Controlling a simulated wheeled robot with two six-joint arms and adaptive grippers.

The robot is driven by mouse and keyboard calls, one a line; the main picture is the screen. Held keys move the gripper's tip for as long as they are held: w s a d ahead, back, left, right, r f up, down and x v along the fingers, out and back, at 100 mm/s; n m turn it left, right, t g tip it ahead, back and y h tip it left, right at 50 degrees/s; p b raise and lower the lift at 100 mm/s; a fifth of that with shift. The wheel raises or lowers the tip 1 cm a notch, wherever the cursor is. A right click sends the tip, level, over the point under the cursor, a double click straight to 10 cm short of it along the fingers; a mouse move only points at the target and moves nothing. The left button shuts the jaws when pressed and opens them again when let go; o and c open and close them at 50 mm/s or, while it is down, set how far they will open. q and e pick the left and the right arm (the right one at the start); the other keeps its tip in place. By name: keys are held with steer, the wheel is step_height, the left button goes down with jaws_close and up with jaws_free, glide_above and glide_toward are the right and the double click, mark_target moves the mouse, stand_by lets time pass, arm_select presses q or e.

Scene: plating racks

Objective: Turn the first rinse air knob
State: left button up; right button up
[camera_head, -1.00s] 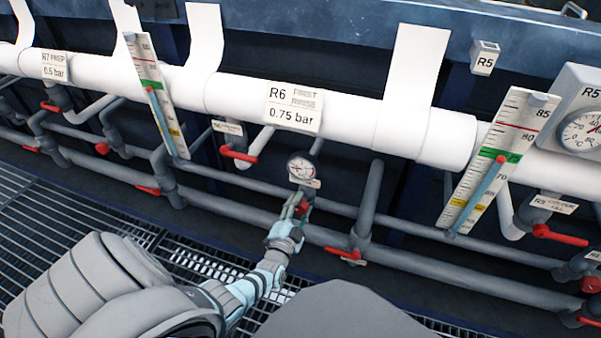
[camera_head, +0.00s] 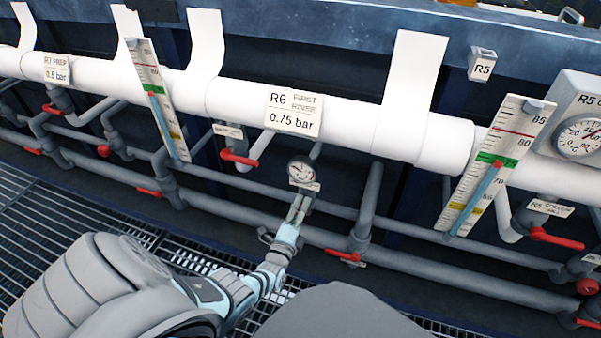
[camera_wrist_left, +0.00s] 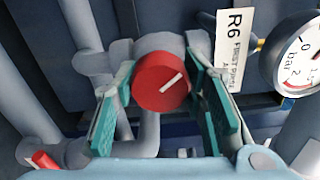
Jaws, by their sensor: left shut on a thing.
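The first rinse air knob (camera_wrist_left: 161,82) is a round red knob with a white line that slants up to the right in the left wrist view. It sits on a grey pipe fitting beside the R6 first rinse tag (camera_wrist_left: 234,48). My left gripper (camera_wrist_left: 163,92) has its teal fingers on either side of the knob and is shut on it. In the head view my left gripper (camera_head: 298,204) reaches up just below the round pressure gauge (camera_head: 301,172), and the knob is hidden there. The gauge also shows in the left wrist view (camera_wrist_left: 300,62). My right gripper is not in view.
The white pipe above carries the R6 first rinse 0.75 bar sign (camera_head: 294,111). Red-handled valves stand near, one at left (camera_head: 239,158) and one at lower right (camera_head: 343,255). Grey pipes run behind the gripper. A thermometer strip (camera_head: 497,165) stands at right.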

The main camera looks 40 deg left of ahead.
arm_select(q)
steer(key=shift+m, duration=0.4)
steer(key=o, duration=1.2)
steer(key=shift+c, duration=0.2)
steer(key=v, duration=1.2)
